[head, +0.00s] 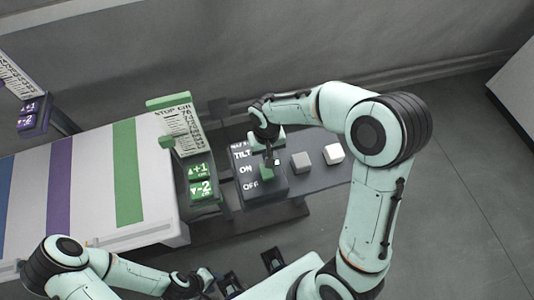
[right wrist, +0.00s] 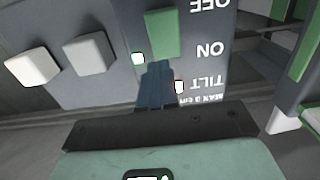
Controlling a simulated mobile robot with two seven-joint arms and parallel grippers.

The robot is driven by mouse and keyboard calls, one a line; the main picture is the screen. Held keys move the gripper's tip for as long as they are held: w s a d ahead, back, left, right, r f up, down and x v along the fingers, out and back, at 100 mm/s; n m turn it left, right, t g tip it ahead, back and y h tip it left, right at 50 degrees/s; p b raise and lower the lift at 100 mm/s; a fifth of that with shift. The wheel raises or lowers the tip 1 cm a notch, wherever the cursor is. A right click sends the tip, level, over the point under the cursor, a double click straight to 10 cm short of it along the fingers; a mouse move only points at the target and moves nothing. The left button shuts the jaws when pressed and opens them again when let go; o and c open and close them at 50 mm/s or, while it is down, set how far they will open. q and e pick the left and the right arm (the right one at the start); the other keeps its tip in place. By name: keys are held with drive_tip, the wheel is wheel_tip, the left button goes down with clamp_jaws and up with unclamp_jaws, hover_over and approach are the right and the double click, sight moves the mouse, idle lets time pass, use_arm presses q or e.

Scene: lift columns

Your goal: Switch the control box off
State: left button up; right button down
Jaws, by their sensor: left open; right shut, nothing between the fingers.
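The control box (head: 275,189) is a dark panel with white TILT, ON and OFF labels. Its green switch block (head: 266,173) stands beside the ON label in the head view. In the right wrist view the green block (right wrist: 163,35) lies between the heights of ON and OFF. My right gripper (head: 270,160) is shut and empty, over the TILT end of the panel. In the right wrist view its fingertips (right wrist: 157,68) point at the green block, with a small gap showing. My left gripper (head: 252,272) is open and empty, low in the head view, away from the box.
Grey floor lies open at the right.

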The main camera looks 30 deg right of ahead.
use_arm(q)
drive_tip(key=r+p, duration=0.1)
drive_tip(key=w+r+p, duration=0.1)
drive_tip(key=r, duration=0.1)
drive_tip(key=w+r+p, duration=0.1)
drive_tip(key=shift+a+r, duration=0.2)
drive_tip(key=shift+r, duration=0.05)
use_arm(e)
wheel_tip(320, 180, up, 13)
drive_tip(key=w, duration=0.2)
drive_tip(key=shift+w+d+r, duration=0.2)
drive_tip(key=shift+w+d, duration=0.1)
